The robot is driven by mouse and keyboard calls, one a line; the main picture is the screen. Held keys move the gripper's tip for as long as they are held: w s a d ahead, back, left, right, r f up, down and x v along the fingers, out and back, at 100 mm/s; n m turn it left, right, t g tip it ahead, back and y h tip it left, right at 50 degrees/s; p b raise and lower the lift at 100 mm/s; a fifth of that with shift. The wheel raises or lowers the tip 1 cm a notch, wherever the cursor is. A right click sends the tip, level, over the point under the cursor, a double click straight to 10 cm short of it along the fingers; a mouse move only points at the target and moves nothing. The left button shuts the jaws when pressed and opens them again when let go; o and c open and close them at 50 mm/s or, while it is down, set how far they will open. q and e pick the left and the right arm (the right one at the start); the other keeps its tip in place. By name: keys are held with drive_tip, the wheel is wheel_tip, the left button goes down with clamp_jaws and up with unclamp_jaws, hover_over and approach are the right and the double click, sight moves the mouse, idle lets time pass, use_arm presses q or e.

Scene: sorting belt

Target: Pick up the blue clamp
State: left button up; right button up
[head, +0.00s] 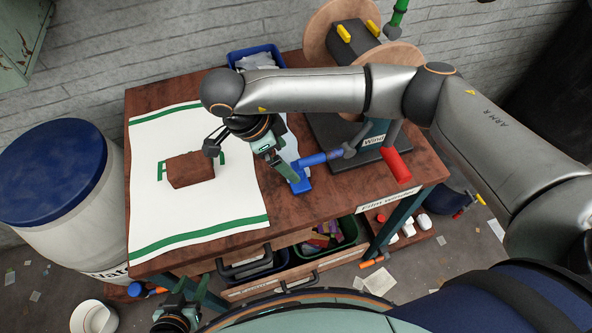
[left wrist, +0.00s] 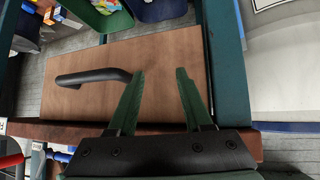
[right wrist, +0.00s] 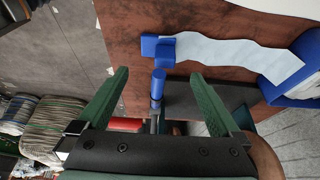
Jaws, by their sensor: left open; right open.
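The blue clamp (head: 301,180) lies on the brown table, right of the white cloth. In the right wrist view it is the blue block (right wrist: 157,47) at the end of a pale strip (right wrist: 225,47). My right gripper (head: 284,168) is open and empty, reaching down over the table close to the clamp; the clamp is ahead of its fingers, not between them. In the head view the gripper partly covers the strip. My left gripper (left wrist: 160,72) is open and empty, low before a wooden drawer front with a black handle (left wrist: 92,77).
A blue handle (right wrist: 158,83) on a grey rod sits just beside the clamp, before the film winder base (head: 330,130). A red handle (head: 396,165) is further right. A brown block (head: 190,170) sits on the white cloth (head: 205,222).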

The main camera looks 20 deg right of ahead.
sight(299, 174)
drive_tip(key=x, duration=0.4)
drive_tip(key=p+x, duration=0.1)
drive_tip(key=x, duration=0.2)
drive_tip(key=shift+s+f+p, duration=0.2)
drive_tip(key=shift+s+p, duration=0.1)
drive_tip(key=shift+d+f, duration=0.15)
drive_tip(key=shift+f, duration=0.3)
drive_tip(key=c, duration=1.3)
drive_tip(key=shift+w+r, duration=0.1)
